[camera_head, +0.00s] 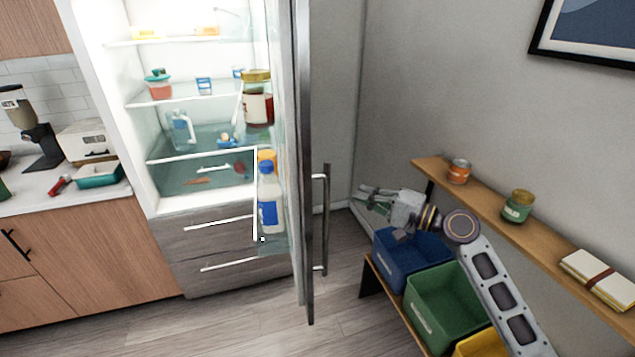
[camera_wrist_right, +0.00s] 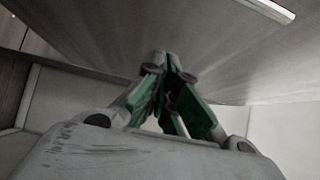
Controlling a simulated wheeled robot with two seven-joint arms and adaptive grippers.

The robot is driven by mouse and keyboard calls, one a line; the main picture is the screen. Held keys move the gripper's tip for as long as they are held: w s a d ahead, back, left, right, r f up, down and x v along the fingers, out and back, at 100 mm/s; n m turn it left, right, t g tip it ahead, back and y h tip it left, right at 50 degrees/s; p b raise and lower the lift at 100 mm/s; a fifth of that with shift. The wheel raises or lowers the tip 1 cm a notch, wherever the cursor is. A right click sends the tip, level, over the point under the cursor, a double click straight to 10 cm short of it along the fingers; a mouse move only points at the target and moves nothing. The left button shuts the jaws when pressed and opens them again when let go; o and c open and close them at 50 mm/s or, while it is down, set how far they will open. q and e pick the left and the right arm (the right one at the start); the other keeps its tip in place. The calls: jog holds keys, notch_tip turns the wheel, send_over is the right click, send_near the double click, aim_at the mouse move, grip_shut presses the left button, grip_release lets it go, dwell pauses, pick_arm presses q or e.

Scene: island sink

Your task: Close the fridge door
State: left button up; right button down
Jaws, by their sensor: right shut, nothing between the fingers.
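The fridge (camera_head: 120,110) stands lit with its door (camera_head: 303,150) wide open, seen nearly edge-on in the head view. A long vertical handle (camera_head: 326,220) is on the door's outer side, facing right. My right gripper (camera_head: 368,195) is shut and empty, to the right of the door and handle, near the wall corner. In the right wrist view its green-padded fingers (camera_wrist_right: 170,85) point at a large grey surface, perhaps the door's outer face; I cannot tell whether they touch it. My left gripper is not in view.
Blue (camera_head: 412,258), green (camera_head: 445,300) and yellow (camera_head: 482,345) bins sit below my right arm. A wall shelf (camera_head: 485,185) holds an orange can (camera_head: 459,171), a green jar (camera_head: 518,206) and a notebook (camera_head: 600,278). The door carries a jar (camera_head: 257,105) and bottle (camera_head: 268,200). Floor before the fridge is clear.

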jog(key=shift+a, duration=0.1)
dwell(0.3)
